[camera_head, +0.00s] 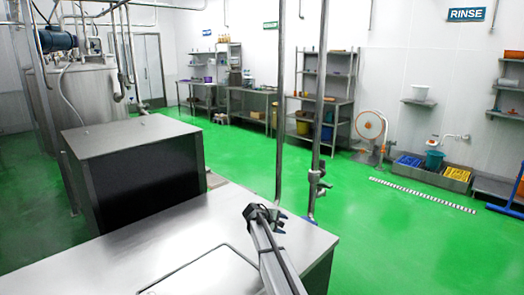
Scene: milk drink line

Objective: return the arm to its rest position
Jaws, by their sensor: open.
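My arm (274,258) reaches up from the bottom edge, right of centre, over the right part of a steel worktop (120,262). My gripper (278,217) is at its far end, small and dark, near the worktop's far right edge. It is open, and I see nothing held in it. The fingers are too small to make out in detail.
A dark box-shaped cabinet with a steel top (130,136) stands behind the worktop on the left. Two upright steel pipes (318,120) rise just beyond my gripper.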

